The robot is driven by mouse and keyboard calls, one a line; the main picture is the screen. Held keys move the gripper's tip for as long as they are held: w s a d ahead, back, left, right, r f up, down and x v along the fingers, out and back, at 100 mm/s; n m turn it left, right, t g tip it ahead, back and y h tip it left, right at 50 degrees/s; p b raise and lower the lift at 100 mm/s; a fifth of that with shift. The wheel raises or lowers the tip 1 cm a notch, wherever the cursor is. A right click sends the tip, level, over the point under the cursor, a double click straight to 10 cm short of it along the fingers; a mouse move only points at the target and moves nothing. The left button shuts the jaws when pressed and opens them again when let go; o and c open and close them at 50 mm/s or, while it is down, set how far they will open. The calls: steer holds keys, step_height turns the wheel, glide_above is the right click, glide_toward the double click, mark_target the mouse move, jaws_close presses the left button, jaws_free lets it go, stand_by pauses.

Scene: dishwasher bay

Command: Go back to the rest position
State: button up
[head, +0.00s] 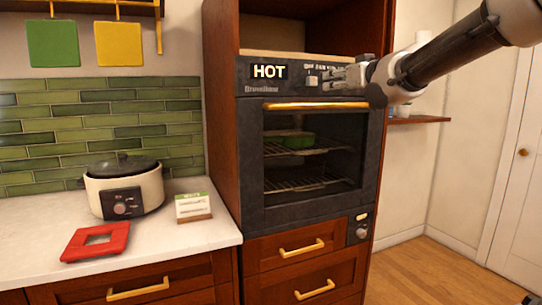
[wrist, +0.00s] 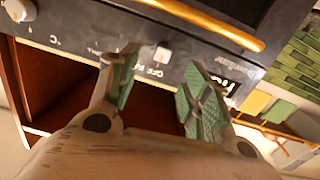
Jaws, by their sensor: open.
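My gripper (head: 345,77) is in front of the right part of the oven's control panel (head: 290,76), with its fingers towards the small switch there. In the wrist view the two fingers (wrist: 158,88) stand apart with nothing between them. The panel's white switch (wrist: 163,52) shows just beyond the gap; I cannot tell whether a finger touches it. The panel display reads "HOT" (head: 269,71). The oven (head: 252,165) is closed, and a green dish (head: 297,141) sits on its upper rack.
A slow cooker (head: 125,190), a red trivet (head: 72,246) and a small card (head: 193,207) stand on the white counter at left. A wall shelf (head: 420,119) is at right, behind my arm.

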steer(key=s+d+f+m+g+h, duration=0.1)
steer(key=s+d+f+g+h, duration=0.1)
steer(key=s+d+f+g, duration=0.3)
steer(key=s+d+f+h, duration=0.1)
steer(key=s+f+h, duration=0.1)
steer(key=f, duration=0.6)
steer(key=s+d+f+m+g+h, duration=0.1)
steer(key=s+d+f+g, duration=0.25)
steer(key=f, duration=0.25)
steer(key=s+f+m+g, duration=0.1)
steer(key=s+f, duration=0.3)
steer(key=s, duration=0.7)
steer(key=s+d+f+g, duration=0.1)
steer(key=s+f+g, duration=0.2)
steer(key=s, duration=0.8)
steer(key=shift+s+f+m, duration=0.4)
steer(key=shift+f, duration=0.45)
